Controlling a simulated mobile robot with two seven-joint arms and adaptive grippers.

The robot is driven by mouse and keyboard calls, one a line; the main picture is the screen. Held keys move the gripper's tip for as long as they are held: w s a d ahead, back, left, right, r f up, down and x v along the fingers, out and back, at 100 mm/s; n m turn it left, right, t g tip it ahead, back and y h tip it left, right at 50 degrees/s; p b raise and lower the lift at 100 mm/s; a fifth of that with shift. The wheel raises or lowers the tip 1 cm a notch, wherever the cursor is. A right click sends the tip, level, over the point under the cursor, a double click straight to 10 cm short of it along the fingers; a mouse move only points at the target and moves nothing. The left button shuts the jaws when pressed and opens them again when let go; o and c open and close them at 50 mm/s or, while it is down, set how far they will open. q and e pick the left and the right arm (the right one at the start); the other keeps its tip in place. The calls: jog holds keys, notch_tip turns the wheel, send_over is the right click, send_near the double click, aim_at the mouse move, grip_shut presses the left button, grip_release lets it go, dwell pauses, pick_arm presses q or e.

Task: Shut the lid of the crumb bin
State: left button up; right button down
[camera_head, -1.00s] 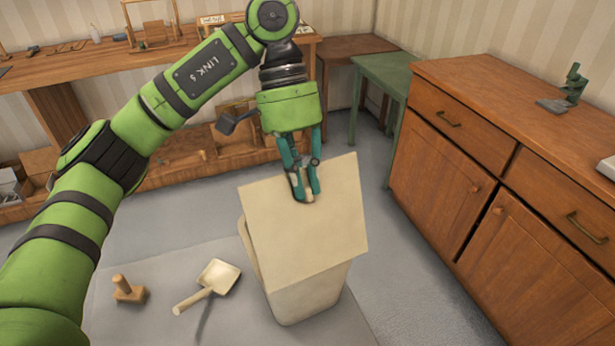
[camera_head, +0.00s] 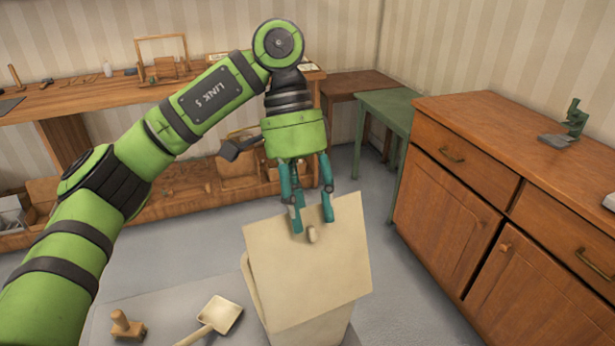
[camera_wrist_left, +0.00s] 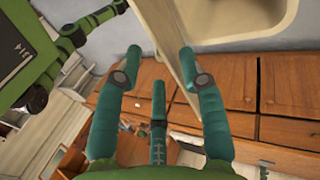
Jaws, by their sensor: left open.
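The crumb bin (camera_head: 323,328) is a cream box standing on the floor, partly hidden behind its lid. Its flat cream lid (camera_head: 305,270) stands raised and tilted, with a gap to the bin rim at its left. A small knob (camera_head: 313,235) sits near the lid's upper edge. My left gripper (camera_head: 312,221) is open, its green fingers spread on either side of the knob at that edge. In the left wrist view, the lid (camera_wrist_left: 160,32) shows nearly edge-on between the open fingers, beside the bin's open mouth (camera_wrist_left: 235,18). My right gripper is out of view.
A cream scoop (camera_head: 219,313) and a wooden block with a peg (camera_head: 127,328) lie on the floor left of the bin. A wooden cabinet (camera_head: 440,215) stands at the right, a green table (camera_head: 390,105) behind. A workbench (camera_head: 90,95) runs along the back left.

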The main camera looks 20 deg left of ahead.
pick_arm(q)
notch_tip(320, 180, up, 8)
dwell(0.4)
